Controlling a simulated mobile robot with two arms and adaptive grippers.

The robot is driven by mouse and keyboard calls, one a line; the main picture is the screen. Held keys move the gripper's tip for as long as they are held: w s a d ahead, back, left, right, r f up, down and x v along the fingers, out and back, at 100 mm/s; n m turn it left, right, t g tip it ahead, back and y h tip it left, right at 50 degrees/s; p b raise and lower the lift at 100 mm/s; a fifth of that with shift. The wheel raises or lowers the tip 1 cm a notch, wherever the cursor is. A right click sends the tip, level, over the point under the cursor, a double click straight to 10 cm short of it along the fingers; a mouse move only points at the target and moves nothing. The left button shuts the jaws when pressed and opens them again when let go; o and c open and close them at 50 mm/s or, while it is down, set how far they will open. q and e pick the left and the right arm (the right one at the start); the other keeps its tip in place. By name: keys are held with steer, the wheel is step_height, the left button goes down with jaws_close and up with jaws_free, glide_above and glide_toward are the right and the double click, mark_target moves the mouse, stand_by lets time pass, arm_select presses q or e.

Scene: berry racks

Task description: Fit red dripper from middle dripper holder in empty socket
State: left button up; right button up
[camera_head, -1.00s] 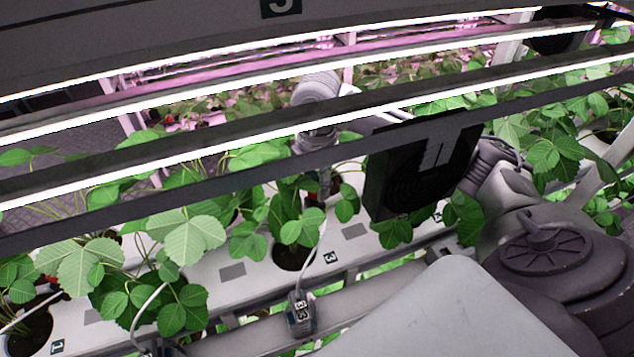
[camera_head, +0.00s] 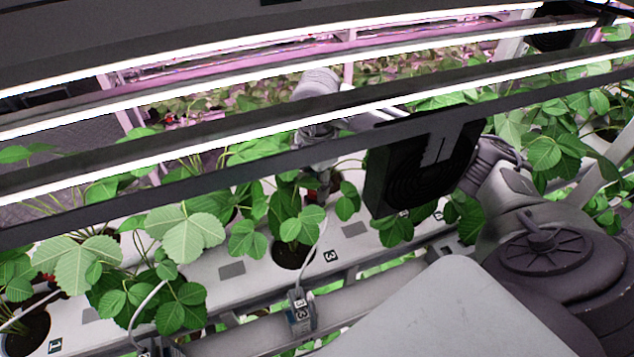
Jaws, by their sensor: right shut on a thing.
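My right arm reaches in from the right behind the light bars, and its gripper (camera_head: 317,180) points down among the leaves behind the plant at the label 3. It is shut on the red dripper (camera_head: 311,194), of which only a small reddish patch shows; leaves hide most of it and the fingertips. A thin pale tube rises from the grey dripper holder (camera_head: 301,313) toward the gripper. The white gutter (camera_head: 205,275) has round plant holes, one under this plant (camera_head: 291,252). I cannot make out the empty socket. My left gripper is not in view.
Bright light bars (camera_head: 300,122) cross above the plants, in front of my right arm. A black fan box (camera_head: 420,175) hangs right of the gripper. Leafy plants (camera_head: 180,235) crowd the gutter on the left. A grey pipe (camera_head: 370,295) runs along the front.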

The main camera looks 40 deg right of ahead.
steer(key=shift+f, duration=0.35)
stand_by(0.4)
steer(key=shift+f+b, duration=0.25)
steer(key=shift+b, duration=0.2)
steer(key=o, duration=0.8)
steer(key=shift+r, duration=0.1)
steer(key=shift+o, duration=0.3)
steer(key=o, duration=0.4)
steer(key=shift+c, duration=0.2)
